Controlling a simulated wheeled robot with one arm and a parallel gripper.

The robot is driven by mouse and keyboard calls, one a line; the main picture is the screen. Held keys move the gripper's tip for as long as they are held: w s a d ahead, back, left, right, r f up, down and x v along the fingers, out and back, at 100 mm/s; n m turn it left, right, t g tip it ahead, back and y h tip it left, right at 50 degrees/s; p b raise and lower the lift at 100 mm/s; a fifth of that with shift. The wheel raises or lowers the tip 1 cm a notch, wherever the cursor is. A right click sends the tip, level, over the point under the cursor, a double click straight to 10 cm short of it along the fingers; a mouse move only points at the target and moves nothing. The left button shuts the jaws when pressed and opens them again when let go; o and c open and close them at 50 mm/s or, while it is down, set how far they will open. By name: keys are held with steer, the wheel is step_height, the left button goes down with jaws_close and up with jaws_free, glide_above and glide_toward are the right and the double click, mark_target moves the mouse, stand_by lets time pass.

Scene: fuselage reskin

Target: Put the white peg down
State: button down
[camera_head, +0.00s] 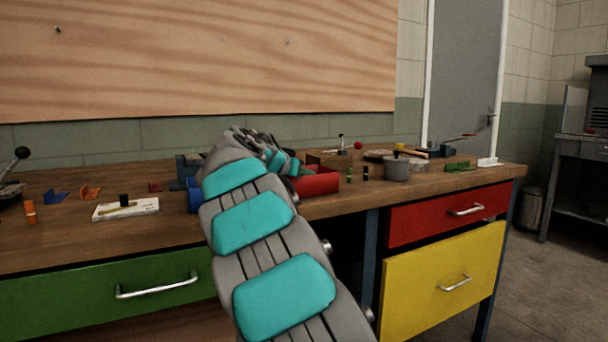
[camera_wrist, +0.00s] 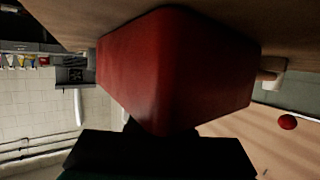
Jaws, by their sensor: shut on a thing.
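My gripper (camera_wrist: 160,155) shows only as a dark body at the bottom edge of the wrist view. Its fingertips are hidden behind a red bin (camera_wrist: 205,75) that fills the middle of that view. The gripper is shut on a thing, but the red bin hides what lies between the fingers. I cannot make out the white peg in either view. In the head view my arm reaches over the bench and its end is hidden behind its own links, just left of the red bin (camera_head: 318,182).
The wooden bench (camera_head: 60,230) carries a white tray (camera_head: 145,208) at left and a grey cup (camera_head: 396,170) right of the red bin. Small green and black pegs stand between bin and cup. A blue bin (camera_head: 193,195) is beside my arm. A red ball (camera_wrist: 287,122) shows in the wrist view.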

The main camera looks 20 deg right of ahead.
steer(key=shift+f, duration=0.1)
steer(key=c, duration=1.1)
jaws_free()
steer(key=shift+r, duration=0.25)
steer(key=b+v, duration=0.1)
steer(key=v, duration=1.1)
steer(key=shift+f, duration=0.15)
